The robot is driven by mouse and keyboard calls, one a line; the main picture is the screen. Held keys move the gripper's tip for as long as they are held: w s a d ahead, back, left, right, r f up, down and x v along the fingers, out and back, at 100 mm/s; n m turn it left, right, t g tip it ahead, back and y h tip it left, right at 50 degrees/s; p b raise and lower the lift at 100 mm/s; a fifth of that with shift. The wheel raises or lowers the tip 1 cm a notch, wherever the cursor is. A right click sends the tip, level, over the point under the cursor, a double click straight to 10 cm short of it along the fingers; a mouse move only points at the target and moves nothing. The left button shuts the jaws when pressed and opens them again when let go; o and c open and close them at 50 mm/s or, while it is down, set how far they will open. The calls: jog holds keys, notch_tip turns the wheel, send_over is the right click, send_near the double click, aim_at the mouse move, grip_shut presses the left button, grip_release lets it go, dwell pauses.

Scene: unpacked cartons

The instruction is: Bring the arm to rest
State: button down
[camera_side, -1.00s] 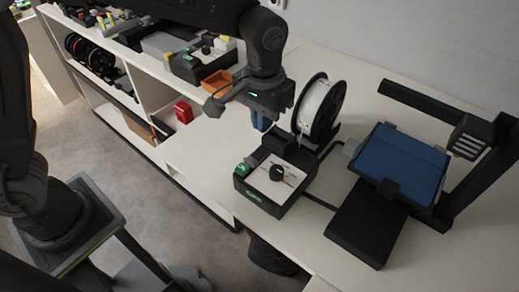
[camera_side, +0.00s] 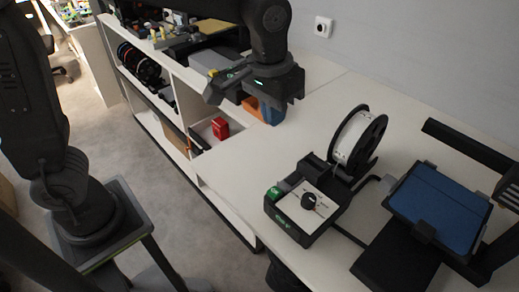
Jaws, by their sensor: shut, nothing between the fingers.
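My gripper (camera_side: 271,114) hangs at the upper middle of the side view, at the end of my dark arm, above the white tabletop (camera_side: 262,158). Blue finger parts show below its dark body and look closed together, with nothing seen held. It is apart from the small black device and the filament spool, to their upper left. An orange bin (camera_side: 251,106) shows partly hidden behind it.
Shelves (camera_side: 178,72) hold spools and a red box (camera_side: 220,128). Boxes and tools crowd the back.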

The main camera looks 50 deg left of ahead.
jog(key=s+a+r+t, duration=0.1)
jog(key=s+a+t, duration=0.3)
jog(key=s+a, duration=0.8)
jog(key=s, duration=0.2)
jog(key=shift+s+a+r, duration=0.15)
jog(key=shift+s+a, duration=0.15)
jog(key=shift+w, duration=0.1)
jog(key=w+d+m+g, duration=0.3)
jog(key=w+d+m, duration=1.2)
jog(key=d+m, duration=0.2)
jog(key=shift+d+r+m+g, duration=0.15)
jog(key=shift+d+m+g, duration=0.15)
jog(key=shift+m+g, duration=0.15)
